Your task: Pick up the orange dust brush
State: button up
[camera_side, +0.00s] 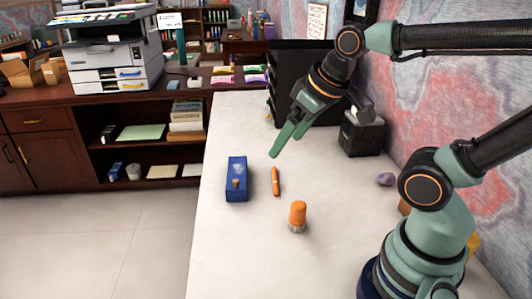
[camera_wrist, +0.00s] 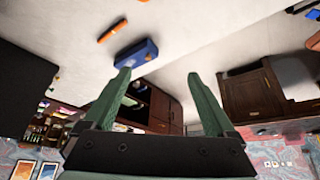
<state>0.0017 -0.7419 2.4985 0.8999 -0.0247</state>
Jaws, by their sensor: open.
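The orange dust brush (camera_side: 298,213) stands upright on the pale desk top in the side view, its orange handle up and its bristles down. My gripper (camera_side: 286,146) is in the air above the desk, behind the brush in that view, tilted down to the left. Its green fingers are apart and empty. They also show apart in the wrist view (camera_wrist: 158,75), with nothing between them.
A blue box (camera_side: 237,180) and a slim orange pen-like thing (camera_side: 276,181) lie left of the brush. The desk in front of the brush is clear.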

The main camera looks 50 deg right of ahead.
jog(key=n, duration=0.1)
jog(key=n+g, duration=0.5)
jog(key=n, duration=1)
send_over(298, 215)
jog(key=f, duration=0.7)
jog(key=w+d+f, duration=0.1)
jog(key=f, duration=0.2)
jog(key=shift+f, duration=0.2)
jog(key=shift+s+d+f+n+g, duration=0.1)
jog(key=shift+s+f+n+g, duration=0.15)
jog(key=shift+f+n, duration=0.5)
jog(key=shift+n, duration=0.25)
notch_tip(298, 215, down, 6)
jog(key=shift+f, duration=0.1)
jog(key=shift+w+d+f, duration=0.1)
jog(key=shift+w+f, duration=0.05)
jog(key=shift+f, duration=1.25)
jog(key=shift+w+d+f, duration=0.1)
jog(key=shift+f, duration=1.25)
